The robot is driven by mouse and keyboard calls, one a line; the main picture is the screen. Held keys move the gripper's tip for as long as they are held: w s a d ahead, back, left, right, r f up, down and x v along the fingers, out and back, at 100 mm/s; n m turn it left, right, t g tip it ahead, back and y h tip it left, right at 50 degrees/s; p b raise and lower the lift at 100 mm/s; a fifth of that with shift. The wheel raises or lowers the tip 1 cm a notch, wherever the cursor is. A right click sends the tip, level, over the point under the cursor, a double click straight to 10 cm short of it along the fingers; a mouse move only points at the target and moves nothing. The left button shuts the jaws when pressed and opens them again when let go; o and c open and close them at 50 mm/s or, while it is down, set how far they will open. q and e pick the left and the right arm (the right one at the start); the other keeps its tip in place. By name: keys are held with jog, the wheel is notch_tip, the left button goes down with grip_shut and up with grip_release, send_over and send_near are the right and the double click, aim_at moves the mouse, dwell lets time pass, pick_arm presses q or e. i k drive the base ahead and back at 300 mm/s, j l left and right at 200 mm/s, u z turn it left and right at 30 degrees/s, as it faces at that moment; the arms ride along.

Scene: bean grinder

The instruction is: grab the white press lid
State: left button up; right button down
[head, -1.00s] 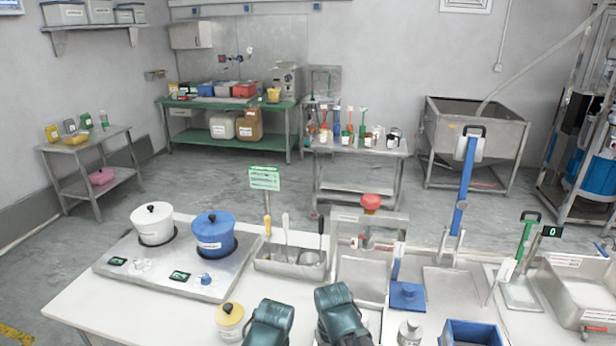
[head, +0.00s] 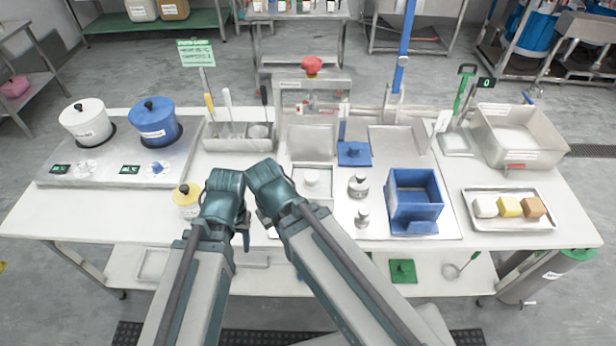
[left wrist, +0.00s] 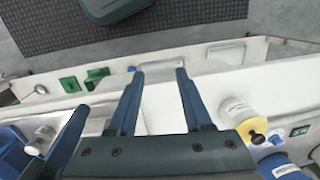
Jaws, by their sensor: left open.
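A white square lid with a round knob (head: 311,179), which looks like the white press lid, lies on the worktop right of my arms in the head view. My left gripper (head: 243,232) hangs near the table's front edge, left of the lid and apart from it. In the left wrist view my left gripper (left wrist: 158,75) is open, with nothing between its fingers. My right gripper (head: 263,218) is mostly hidden behind its own arm, close beside the left one; its fingers are not clear.
A white jar with a yellow lid (head: 187,200) stands just left of my left arm. A blue square lid (head: 354,153), a blue box (head: 415,204) and metal weights (head: 358,186) are right of the white lid. The red-knobbed press (head: 312,66) stands behind.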

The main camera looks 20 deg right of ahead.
aim_at(309, 183)
jog(key=j+z, duration=0.75)
jog(key=k+j+z, duration=0.1)
jog(key=j+z, duration=0.25)
jog(key=l, duration=0.1)
